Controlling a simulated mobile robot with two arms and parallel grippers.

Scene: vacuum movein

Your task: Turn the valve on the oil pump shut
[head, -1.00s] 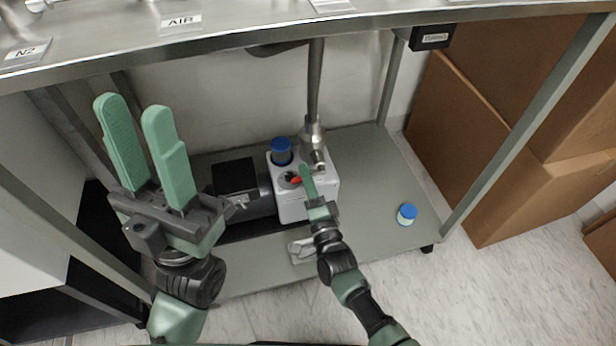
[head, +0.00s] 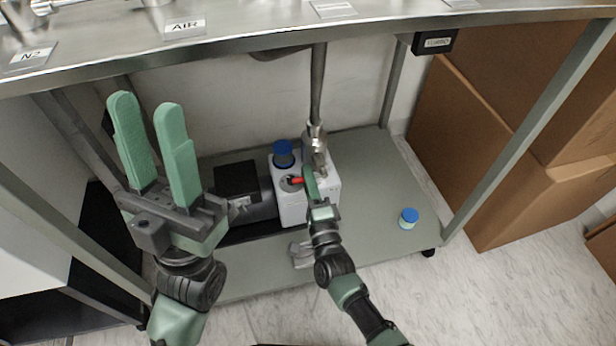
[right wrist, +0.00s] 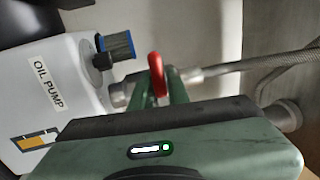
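The oil pump (head: 292,205) is a white box with a dark motor on its left, on the lower shelf under the bench. Its label shows in the right wrist view (right wrist: 48,84). The red valve handle (head: 297,181) is at its top; it also shows in the right wrist view (right wrist: 157,72). My right gripper (head: 309,182) is at the handle, pointing away from me. In the right wrist view its green fingers (right wrist: 160,92) lie close around the handle; contact is hidden. My left gripper (head: 152,150) is open and empty, raised in front at the left.
A blue-capped part (head: 283,153) stands on the pump beside the handle. A metal hose (head: 317,90) rises behind it. A small blue-capped jar (head: 408,218) stands on the shelf (head: 375,185) at the right. The bench edge (head: 250,40) overhangs; cardboard boxes (head: 480,150) stand right.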

